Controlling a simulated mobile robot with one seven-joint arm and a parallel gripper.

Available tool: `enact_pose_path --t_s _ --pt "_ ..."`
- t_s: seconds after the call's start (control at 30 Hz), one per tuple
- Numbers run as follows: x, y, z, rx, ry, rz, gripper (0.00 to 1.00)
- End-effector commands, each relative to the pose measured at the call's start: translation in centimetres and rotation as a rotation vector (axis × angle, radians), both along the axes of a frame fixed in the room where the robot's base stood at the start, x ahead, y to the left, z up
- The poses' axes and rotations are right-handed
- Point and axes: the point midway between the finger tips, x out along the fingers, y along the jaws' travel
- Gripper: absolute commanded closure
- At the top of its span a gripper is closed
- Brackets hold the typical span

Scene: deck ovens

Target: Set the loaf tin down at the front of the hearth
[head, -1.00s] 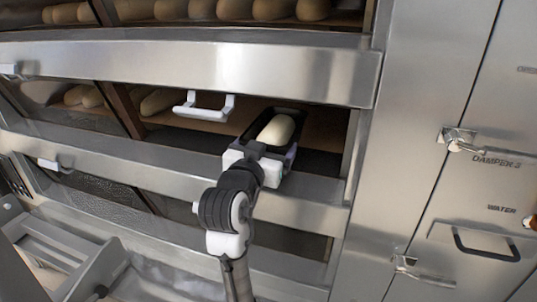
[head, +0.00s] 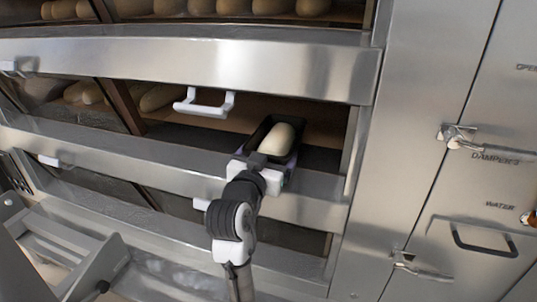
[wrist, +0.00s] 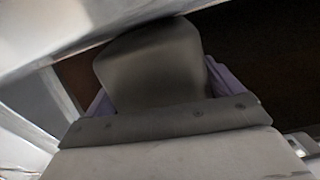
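The loaf tin (head: 252,146) is dark and holds a pale loaf (head: 276,143). It is in the mouth of the middle oven deck, at the right end, over the front of the hearth (head: 318,157). My gripper (head: 270,160) is at the tin's near end. In the wrist view the tin's end (wrist: 152,68) fills the space between my purple fingers (wrist: 165,92), which sit against its sides. The tin's underside is hidden, so I cannot tell whether it rests on the hearth.
A white door handle (head: 205,106) stands out left of the tin. The steel front (head: 200,65) of the upper deck overhangs the opening. Pale loaves (head: 160,97) lie in the deck to the left. Dark hearth shows free right of the tin. A steel panel (head: 405,130) borders the right.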

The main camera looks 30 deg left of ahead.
Motion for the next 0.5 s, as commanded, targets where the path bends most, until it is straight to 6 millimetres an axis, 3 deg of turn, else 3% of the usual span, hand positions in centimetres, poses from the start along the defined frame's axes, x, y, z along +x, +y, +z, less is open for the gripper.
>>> enact_pose_path --t_s 0.37,0.5 --pt "0.0 0.0 0.6 0.001 0.0 0.0 0.0" --pt "-1.9 -0.4 0.2 0.002 -0.002 0.003 0.0"
